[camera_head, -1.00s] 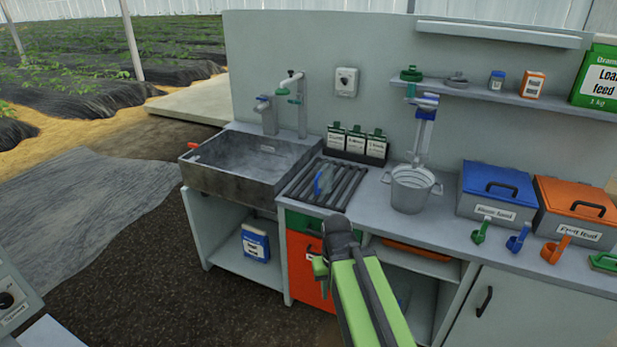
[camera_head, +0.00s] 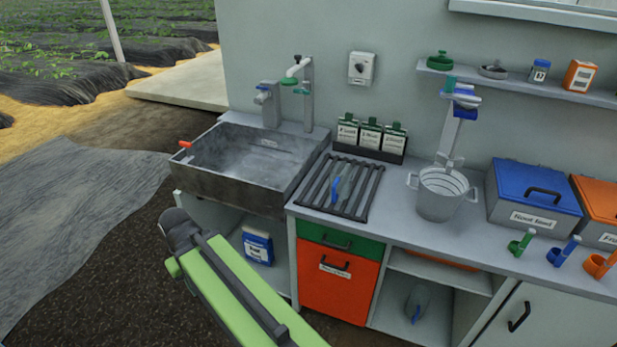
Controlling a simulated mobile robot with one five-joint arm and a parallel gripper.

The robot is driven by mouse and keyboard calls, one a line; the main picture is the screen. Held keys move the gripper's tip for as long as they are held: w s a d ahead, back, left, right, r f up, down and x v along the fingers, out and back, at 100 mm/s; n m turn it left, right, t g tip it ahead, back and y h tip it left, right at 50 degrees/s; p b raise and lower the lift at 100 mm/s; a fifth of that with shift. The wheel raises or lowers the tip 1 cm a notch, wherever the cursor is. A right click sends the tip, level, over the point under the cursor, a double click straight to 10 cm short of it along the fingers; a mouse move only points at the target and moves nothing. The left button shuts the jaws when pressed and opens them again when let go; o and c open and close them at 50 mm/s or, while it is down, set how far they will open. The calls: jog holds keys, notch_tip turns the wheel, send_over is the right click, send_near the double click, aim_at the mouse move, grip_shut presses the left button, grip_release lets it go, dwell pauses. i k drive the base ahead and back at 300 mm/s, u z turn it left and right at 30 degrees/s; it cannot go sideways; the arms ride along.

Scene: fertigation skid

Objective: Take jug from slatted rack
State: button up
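The slatted rack (camera_head: 318,189) is a set of dark bars on the counter, just right of the sink. My gripper (camera_head: 170,222) is in front of the sink at the lower left, well apart from the rack and jug. Its dark end points up and left, and its fingers cannot be made out clearly. A second clear jug-like vessel with blue (camera_head: 417,304) is on the open shelf below the counter.
A grey sink (camera_head: 235,168) with taps is left of the rack. Several labelled bottles (camera_head: 370,135) stand behind it in a dark holder. A metal bucket (camera_head: 440,195) is to its right, beside a blue-lidded box (camera_head: 535,195). The counter strip between rack and bucket is clear.

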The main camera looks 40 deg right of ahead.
aim_at(341, 172)
jog(key=i, duration=1.1)
jog(key=z, duration=0.4)
